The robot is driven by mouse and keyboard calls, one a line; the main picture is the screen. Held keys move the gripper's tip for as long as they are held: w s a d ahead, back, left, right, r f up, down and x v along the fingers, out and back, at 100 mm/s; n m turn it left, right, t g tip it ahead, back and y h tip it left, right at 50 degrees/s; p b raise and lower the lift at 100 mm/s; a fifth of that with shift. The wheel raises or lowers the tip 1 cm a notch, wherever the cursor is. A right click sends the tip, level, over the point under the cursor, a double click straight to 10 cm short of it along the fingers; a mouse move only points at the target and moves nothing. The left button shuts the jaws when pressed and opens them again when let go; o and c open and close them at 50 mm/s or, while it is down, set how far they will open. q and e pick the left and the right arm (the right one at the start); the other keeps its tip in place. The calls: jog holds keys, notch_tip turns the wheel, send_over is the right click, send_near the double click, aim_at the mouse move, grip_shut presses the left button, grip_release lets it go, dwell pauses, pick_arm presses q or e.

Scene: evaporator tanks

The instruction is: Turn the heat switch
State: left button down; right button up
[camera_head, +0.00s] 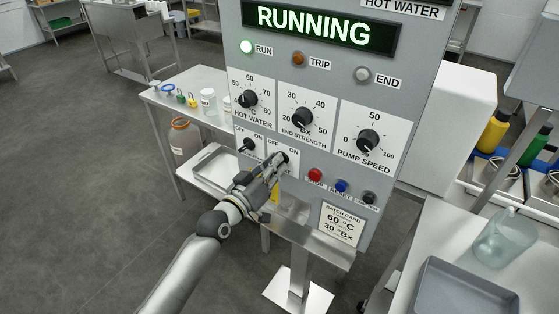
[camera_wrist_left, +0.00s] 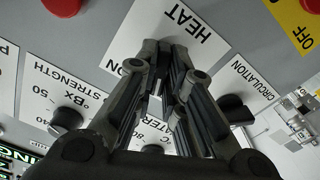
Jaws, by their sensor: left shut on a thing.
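The heat switch (camera_head: 283,157) is a black knob on a white OFF/ON plate, low on the grey control panel. My left gripper (camera_head: 275,164) is at this switch and shut on it, its fingers covering most of the plate. In the left wrist view the fingers (camera_wrist_left: 166,68) close together beside the upside-down HEAT label (camera_wrist_left: 187,27). The knob is largely hidden between them, so I cannot tell its exact angle. My right gripper is not in view.
The circulation switch (camera_head: 249,146) sits just left of the heat switch. Red (camera_head: 315,174) and blue (camera_head: 341,186) buttons lie to its right, and dials (camera_head: 302,118) are above. The lit display (camera_head: 321,28) reads RUNNING. A steel table (camera_head: 185,88) stands behind at left.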

pick_arm(q)
jog(key=shift+m, duration=1)
jog(key=shift+m, duration=1)
jog(key=shift+m, duration=1.1)
